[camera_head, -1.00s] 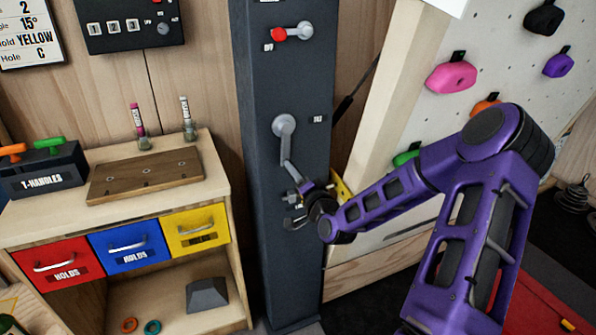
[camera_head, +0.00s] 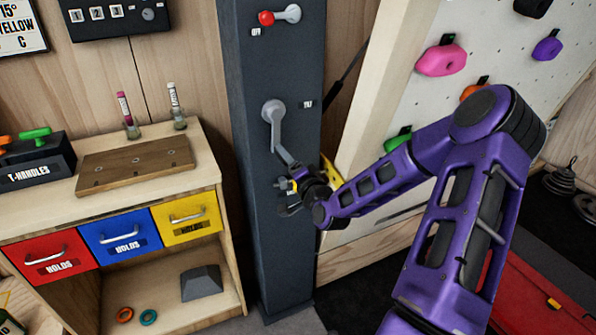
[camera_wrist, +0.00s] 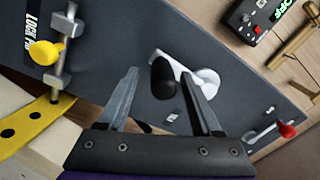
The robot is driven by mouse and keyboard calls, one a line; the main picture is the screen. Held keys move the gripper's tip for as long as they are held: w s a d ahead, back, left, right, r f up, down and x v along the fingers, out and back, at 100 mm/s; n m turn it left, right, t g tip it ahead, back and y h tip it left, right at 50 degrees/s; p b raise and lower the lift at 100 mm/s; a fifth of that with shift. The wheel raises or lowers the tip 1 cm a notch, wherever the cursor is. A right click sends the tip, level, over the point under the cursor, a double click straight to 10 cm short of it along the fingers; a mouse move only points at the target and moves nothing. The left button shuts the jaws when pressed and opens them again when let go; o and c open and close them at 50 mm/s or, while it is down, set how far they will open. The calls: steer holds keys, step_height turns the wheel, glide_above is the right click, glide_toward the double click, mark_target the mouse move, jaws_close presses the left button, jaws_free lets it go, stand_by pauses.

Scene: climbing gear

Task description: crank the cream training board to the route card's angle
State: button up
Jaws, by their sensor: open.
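The cream training board (camera_head: 430,105) with coloured holds leans at the right. The grey crank (camera_head: 273,112) on the dark column has its arm pointing down toward my gripper (camera_head: 288,196). In the wrist view, the crank's pale arm (camera_wrist: 192,72) carries a black handle (camera_wrist: 163,82), which appears between the tips of my open gripper (camera_wrist: 158,76); I cannot tell whether they touch. A yellow lock-pin knob (camera_wrist: 45,52) sits beside a yellow holed strip (camera_wrist: 40,122), which also shows in the head view (camera_head: 331,172). The route card (camera_head: 20,25), partly cut off, shows 15°.
A red-tipped lever (camera_head: 267,18) is above the crank; it also shows in the wrist view (camera_wrist: 287,130). A wooden cabinet (camera_head: 95,204) with red, blue and yellow drawers stands left of the column. A red mat (camera_head: 535,300) and weight plates (camera_head: 562,180) lie at the right.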

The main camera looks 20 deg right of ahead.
steer(key=s+p, duration=0.6)
steer(key=s, duration=1.1)
steer(key=shift+d+f, duration=0.2)
steer(key=shift+f, duration=0.05)
